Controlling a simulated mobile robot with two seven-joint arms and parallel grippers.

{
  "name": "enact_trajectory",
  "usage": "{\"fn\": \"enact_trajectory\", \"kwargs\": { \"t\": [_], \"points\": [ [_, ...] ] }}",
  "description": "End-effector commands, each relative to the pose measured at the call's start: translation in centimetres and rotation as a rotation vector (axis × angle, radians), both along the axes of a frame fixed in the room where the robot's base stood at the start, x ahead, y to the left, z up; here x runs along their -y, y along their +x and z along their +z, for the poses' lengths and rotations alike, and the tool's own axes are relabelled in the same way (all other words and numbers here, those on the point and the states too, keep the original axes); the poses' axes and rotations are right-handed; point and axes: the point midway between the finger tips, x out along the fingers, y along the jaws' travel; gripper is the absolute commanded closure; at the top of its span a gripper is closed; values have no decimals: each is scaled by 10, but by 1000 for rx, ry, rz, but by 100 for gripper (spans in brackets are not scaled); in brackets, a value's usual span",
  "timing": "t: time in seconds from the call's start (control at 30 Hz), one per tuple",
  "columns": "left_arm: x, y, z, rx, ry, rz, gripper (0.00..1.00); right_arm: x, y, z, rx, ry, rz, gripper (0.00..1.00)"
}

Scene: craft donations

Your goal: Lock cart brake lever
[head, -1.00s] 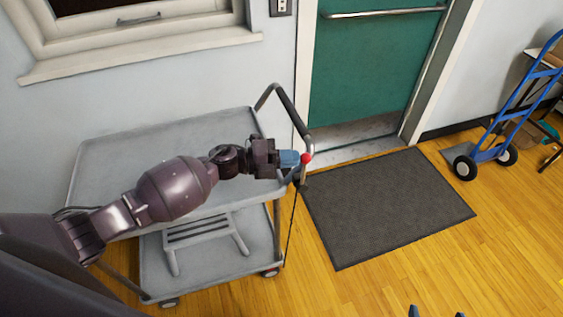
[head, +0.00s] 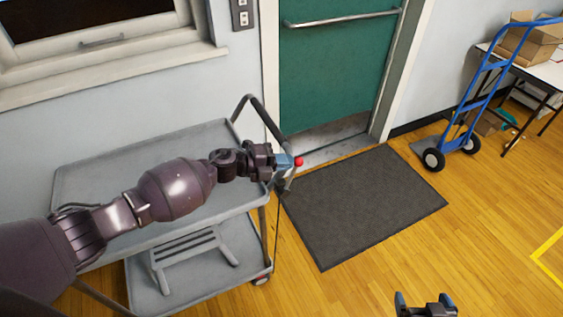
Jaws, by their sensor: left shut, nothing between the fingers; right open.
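The grey two-shelf cart (head: 88,178) stands against the wall at the left of the head view. Its dark push handle (head: 262,118) rises at the cart's right end. The brake lever's red knob (head: 299,161) shows beside the lower part of this handle. My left gripper (head: 289,162) is shut with nothing held. Its blue fingertips are at the knob's left side and look in contact with it or very close. The lever's shaft is mostly hidden behind the gripper. My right gripper (head: 426,302) is open and empty over the floor at the bottom edge.
A dark floor mat (head: 365,205) lies before the green door (head: 335,65), right of the cart. A blue hand truck (head: 482,95) stands beside a table with a cardboard box (head: 528,45).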

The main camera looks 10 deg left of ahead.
Motion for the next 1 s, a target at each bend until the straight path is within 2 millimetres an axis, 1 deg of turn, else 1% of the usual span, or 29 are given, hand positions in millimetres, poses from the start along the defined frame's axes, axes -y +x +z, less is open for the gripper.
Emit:
{"fn": "enact_trajectory", "kwargs": {
  "t": [0.2,0.37,1.0],
  "points": [
    [1,1,0,0,0,0,100,1,-7,-5,-16,-1,-4,4],
    [1,1,0,0,0,0,100,1,-8,-6,-19,-1,-4,4],
    [0,1,0,0,0,0,100,0,3,1,4,0,2,4]
  ]
}}
